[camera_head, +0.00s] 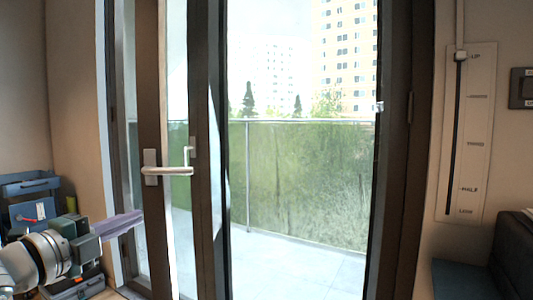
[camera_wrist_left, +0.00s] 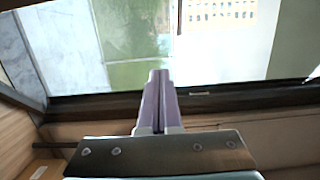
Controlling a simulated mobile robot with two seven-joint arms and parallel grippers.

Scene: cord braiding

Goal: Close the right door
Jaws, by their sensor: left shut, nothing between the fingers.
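A tall glass door with a dark frame stands left of centre in the head view, with a pale lever handle (camera_head: 168,171) on its dark upright (camera_head: 150,90). A second dark upright (camera_head: 206,240) stands just right of it. Further right, a wide bay shows the balcony; I cannot tell whether glass fills it. My left gripper (camera_head: 140,215) is shut and empty, its purple fingers pointing right, below and left of the handle with no visible contact. The wrist view shows these fingers (camera_wrist_left: 158,75) pressed together before a dark frame bar (camera_wrist_left: 240,101). My right gripper is out of view.
A right frame post (camera_head: 407,180) bounds the bay. Outside are a railing (camera_head: 300,120) and pale floor tiles (camera_head: 300,270). Blue bins (camera_head: 30,187) stand at the left. A wall slider panel (camera_head: 467,135) and a dark seat (camera_head: 460,280) are at the right.

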